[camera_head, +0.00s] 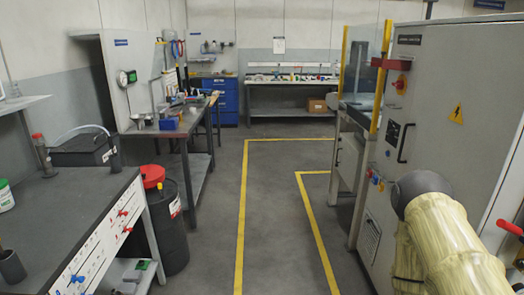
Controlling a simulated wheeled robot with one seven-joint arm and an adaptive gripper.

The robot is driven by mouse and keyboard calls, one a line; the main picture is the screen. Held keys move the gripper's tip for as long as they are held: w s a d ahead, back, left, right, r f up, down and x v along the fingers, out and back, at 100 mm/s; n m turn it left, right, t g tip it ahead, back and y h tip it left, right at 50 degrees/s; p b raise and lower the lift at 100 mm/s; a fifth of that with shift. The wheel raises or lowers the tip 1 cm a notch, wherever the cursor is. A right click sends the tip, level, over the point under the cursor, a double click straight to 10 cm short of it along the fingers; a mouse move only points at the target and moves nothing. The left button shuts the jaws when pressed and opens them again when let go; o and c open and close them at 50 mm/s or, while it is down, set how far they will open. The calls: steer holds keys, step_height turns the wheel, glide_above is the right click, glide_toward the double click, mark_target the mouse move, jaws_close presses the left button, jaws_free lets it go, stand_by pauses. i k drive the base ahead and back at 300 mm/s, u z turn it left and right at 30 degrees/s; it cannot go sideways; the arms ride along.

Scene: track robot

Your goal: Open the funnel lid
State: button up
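A red funnel (152,176) sits on top of a black drum (172,222) on the floor, beyond the right end of the near left workbench. Its top looks like a rounded red cover, but it is too small to tell whether the lid is fully shut. The bench corner stands in front of part of the drum. My arm, in a pale yellow sleeve, shows at the lower right, far from the funnel. My gripper is not in view.
The near workbench (70,215) carries a black box (84,152). A second bench (165,130) stands behind the drum. A grey machine cabinet (445,110) fills the right side. The floor between, with yellow lines (242,215), is clear.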

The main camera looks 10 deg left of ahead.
mark_target(149, 172)
steer(key=u, duration=0.25)
steer(key=i, duration=1.65)
steer(key=u, duration=0.5)
